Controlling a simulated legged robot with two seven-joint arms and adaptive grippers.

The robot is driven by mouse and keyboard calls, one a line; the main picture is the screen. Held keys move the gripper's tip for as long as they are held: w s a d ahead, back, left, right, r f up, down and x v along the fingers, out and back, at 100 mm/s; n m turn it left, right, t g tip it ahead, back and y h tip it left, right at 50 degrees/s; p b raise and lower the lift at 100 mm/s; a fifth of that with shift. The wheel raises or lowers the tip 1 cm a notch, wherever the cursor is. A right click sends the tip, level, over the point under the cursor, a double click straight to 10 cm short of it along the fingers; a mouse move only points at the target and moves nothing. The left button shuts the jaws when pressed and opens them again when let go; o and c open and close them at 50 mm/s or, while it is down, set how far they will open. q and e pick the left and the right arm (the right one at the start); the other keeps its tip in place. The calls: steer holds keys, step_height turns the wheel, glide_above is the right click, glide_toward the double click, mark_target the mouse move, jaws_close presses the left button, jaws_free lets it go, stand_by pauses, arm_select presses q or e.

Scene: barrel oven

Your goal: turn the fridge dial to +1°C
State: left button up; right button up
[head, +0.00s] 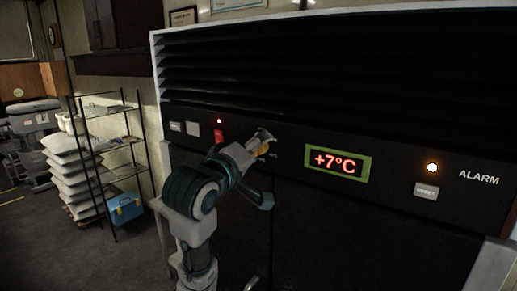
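The dark fridge control panel (400,178) fills the right half of the head view. Its green-framed display (337,163) reads +7°C in red. My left gripper (264,170) is up at the panel, left of the display. Its two fingers are spread apart, one high and one low. A small yellow-orange part (264,149) shows by the upper finger; I cannot tell if it belongs to the dial. The dial is not clearly seen and may be hidden behind the gripper. Contact with the panel cannot be told. My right gripper is not in view.
A red switch (218,135) and pale buttons (192,129) sit left of the gripper. An orange lamp (432,168), a RESET button (426,190) and an ALARM label are at right. A wire shelf (112,140), stacked sacks (72,175) and a blue box (124,208) stand at left.

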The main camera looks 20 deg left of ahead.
arm_select(q)
steer(key=shift+a, duration=0.55)
steer(key=c, duration=0.8)
steer(key=shift+s+d, duration=0.1)
steer(key=shift+d, duration=0.1)
steer(key=shift+c, duration=0.3)
steer(key=shift+f, duration=0.1)
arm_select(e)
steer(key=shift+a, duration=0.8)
